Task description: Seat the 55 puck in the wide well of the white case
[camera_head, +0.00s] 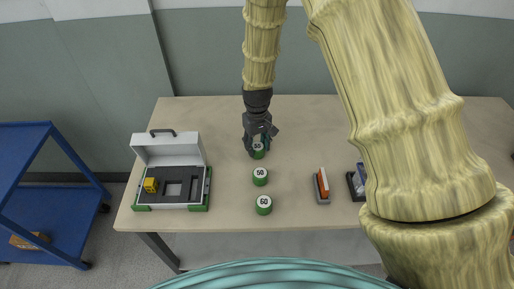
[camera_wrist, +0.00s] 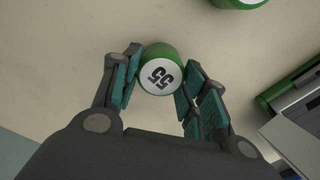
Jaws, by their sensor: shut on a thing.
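The 55 puck (camera_head: 257,154) is green with a white top, at the back of the table's middle. In the wrist view the 55 puck (camera_wrist: 160,77) sits between the two teal-padded fingers. My gripper (camera_head: 258,143) is shut on it; the gripper's fingers also show in the wrist view (camera_wrist: 161,62). I cannot tell whether the puck is clear of the tabletop. The white case (camera_head: 170,203) stands open at the left of the table, its lid raised at the back. Its dark insert has a squarish well in the middle and a narrower slot on the right.
A yellow block (camera_head: 151,185) sits in the case's left part. Two more green pucks, the 50 (camera_head: 260,177) and the 60 (camera_head: 264,205), stand in front of my gripper. An orange-and-white item (camera_head: 322,184) lies right of them. A blue cart (camera_head: 45,190) stands left of the table.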

